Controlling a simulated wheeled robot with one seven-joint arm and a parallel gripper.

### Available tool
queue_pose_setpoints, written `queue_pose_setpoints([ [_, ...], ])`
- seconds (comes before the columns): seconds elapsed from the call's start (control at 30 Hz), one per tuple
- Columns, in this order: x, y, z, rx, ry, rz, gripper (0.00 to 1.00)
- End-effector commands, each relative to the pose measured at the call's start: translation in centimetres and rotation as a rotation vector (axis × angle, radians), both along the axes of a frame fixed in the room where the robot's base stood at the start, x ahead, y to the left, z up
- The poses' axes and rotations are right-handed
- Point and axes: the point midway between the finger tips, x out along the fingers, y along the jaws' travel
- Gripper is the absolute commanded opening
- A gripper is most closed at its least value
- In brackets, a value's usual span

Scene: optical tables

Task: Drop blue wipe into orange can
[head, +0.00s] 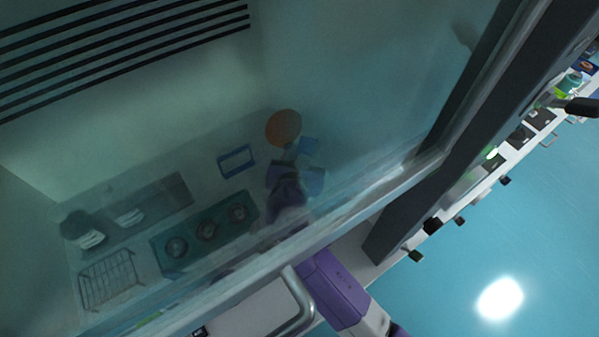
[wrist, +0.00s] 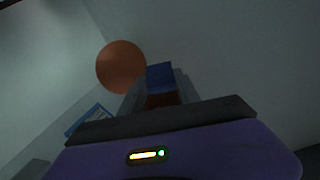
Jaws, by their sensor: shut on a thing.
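The orange can (head: 283,127) stands inside the glass-fronted hood, seen through the pane; its round orange shape is at upper left in the wrist view (wrist: 121,67). My gripper (wrist: 158,90) is shut on the blue wipe (wrist: 160,76), which shows between the fingertips, just right of the can in the picture. In the head view my gripper (head: 294,163) is dim behind the glass, close to the can's lower right. Blue patches show around it there, and I cannot tell which is the held wipe. The wipe looks apart from the can.
A blue-framed holder (head: 237,161) lies left of my gripper. The hood's sash edge (head: 350,207) crosses above my arm.

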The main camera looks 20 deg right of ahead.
Motion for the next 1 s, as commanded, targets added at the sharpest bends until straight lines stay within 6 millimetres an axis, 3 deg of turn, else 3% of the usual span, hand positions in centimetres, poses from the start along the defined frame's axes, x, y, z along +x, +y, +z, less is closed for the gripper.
queue_pose_setpoints([
  [0.33, 0.0, 0.0, -0.4, 0.001, -0.002, 0.001, 0.02],
  [0.37, 0.0, 0.0, -0.4, 0.001, -0.002, 0.001, 0.41],
  [0.5, 0.0, 0.0, -0.4, 0.001, -0.001, 0.001, 0.64],
  [0.83, -0.2, 0.1, -0.3, 0.0, 0.0, 0.001, 0.64],
  [1.0, -1.7, 1.2, 0.3, 0.001, -0.002, 0.004, 0.64],
])
